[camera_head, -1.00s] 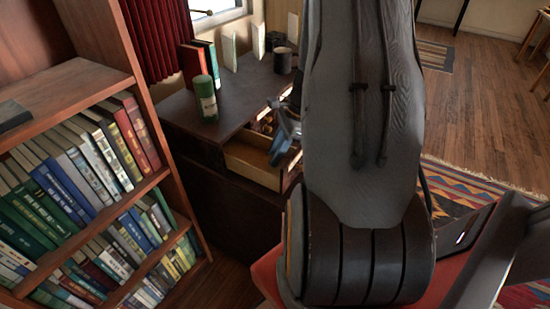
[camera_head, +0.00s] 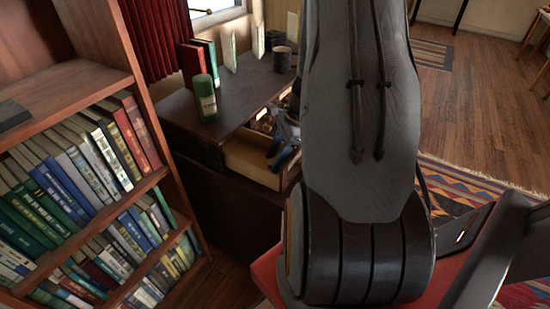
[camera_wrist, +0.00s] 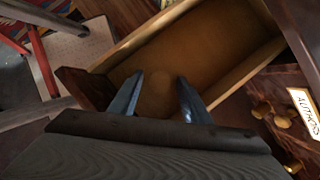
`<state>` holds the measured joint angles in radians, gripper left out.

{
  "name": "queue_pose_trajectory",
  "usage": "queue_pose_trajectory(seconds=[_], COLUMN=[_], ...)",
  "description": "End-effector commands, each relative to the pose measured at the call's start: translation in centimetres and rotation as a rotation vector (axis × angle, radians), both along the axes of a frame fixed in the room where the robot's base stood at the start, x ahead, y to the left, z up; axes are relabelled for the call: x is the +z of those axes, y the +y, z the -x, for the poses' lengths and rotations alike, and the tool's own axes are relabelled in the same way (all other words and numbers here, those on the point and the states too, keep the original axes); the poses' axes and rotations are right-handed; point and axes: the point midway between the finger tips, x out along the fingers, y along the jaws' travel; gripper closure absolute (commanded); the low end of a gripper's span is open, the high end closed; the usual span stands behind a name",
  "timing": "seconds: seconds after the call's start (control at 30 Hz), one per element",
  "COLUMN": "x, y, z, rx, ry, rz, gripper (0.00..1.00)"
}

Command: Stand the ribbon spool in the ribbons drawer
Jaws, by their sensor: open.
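An open drawer (camera_wrist: 205,45) with a tan bottom and pale wooden walls fills the upper middle of the wrist view. It also shows pulled out of the dark desk in the head view (camera_head: 249,160). My gripper (camera_wrist: 159,84) is open, its two blue fingers apart and pointing over the drawer. A faint round tan shape (camera_wrist: 160,97) shows between the fingers; I cannot tell whether it is the ribbon spool. In the head view my gripper (camera_head: 283,148) is at the drawer's right part, partly hidden by my arm. No ribbons label is readable.
A white card reading AUTHORS (camera_wrist: 306,108) and brass knobs (camera_wrist: 272,113) are right of the drawer. A green cylinder (camera_head: 205,98), upright books (camera_head: 192,66) and a dark mug (camera_head: 282,60) stand on the desk (camera_head: 240,100). A full bookshelf (camera_head: 95,190) stands at left.

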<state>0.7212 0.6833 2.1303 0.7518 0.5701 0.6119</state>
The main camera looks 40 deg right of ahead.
Motion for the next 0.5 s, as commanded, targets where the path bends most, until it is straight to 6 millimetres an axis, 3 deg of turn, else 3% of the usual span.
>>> queue_pose_trajectory(seconds=[0.17,0.5], x=[1.2,7.3], y=[-0.4,-2.7], z=[0.1,1.2], rx=[-0.002,-0.001], ry=[-0.003,-0.004], rz=[0.002,0.004], gripper=[0.57,0.57])
